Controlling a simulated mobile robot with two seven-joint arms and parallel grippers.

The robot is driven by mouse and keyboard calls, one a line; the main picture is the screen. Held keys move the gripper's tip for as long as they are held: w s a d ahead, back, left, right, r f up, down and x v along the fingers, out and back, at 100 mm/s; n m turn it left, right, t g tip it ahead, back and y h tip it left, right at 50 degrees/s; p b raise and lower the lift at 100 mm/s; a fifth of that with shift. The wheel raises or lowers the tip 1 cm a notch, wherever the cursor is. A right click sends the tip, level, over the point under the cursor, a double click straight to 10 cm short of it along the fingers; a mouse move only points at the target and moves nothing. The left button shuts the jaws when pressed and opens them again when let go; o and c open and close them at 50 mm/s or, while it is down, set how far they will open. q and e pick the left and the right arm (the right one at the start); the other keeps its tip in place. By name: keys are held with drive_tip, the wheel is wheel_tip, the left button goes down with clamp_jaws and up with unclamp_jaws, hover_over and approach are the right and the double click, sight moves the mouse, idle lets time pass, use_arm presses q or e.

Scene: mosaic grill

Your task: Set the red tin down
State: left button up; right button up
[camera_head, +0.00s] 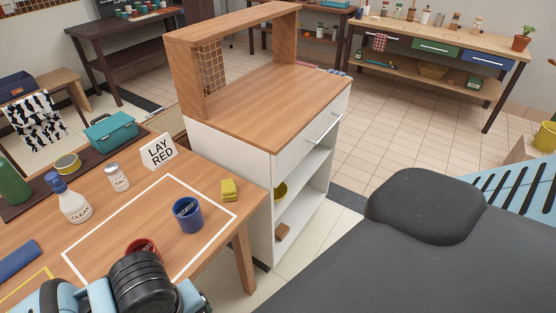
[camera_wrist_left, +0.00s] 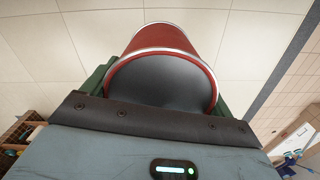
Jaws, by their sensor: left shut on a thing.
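The red tin (camera_head: 143,244) shows just past my left wrist at the bottom of the head view, mostly hidden behind it. In the left wrist view, the red tin (camera_wrist_left: 172,45) with pale metal rims lies between the green-edged fingers. My left gripper (camera_wrist_left: 162,88) is shut on it. In the head view the tin appears over the white-outlined rectangle (camera_head: 104,230) on the wooden table; its bottom is hidden, so I cannot tell whether it touches. My right gripper is not in view.
A "LAY RED" sign (camera_head: 159,150) stands behind the outline. A yellow sponge (camera_head: 229,190), salt shaker (camera_head: 117,178) and cleaner bottle (camera_head: 69,200) stand around it. A teal box (camera_head: 111,131) is farther back. A white cabinet (camera_head: 292,160) adjoins the table's right side.

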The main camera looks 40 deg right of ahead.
use_arm(q)
drive_tip(key=n, duration=0.1)
drive_tip(key=a+n, duration=0.1)
drive_tip(key=n, duration=0.2)
drive_tip(key=shift+s+a+n, duration=0.2)
drive_tip(key=shift+s+n, duration=0.1)
drive_tip(key=shift+s, duration=0.05)
drive_tip(key=a+f+n, duration=0.2)
drive_tip(key=a+n, duration=0.8)
drive_tip(key=n, duration=0.5)
drive_tip(key=a+f+n+p, duration=0.1)
drive_tip(key=a+f+n, duration=0.1)
drive_tip(key=a+n, duration=0.8)
drive_tip(key=w+n, duration=0.1)
drive_tip(key=n, duration=0.4)
drive_tip(key=shift+f+n, duration=0.2)
drive_tip(key=shift+n, duration=0.2)
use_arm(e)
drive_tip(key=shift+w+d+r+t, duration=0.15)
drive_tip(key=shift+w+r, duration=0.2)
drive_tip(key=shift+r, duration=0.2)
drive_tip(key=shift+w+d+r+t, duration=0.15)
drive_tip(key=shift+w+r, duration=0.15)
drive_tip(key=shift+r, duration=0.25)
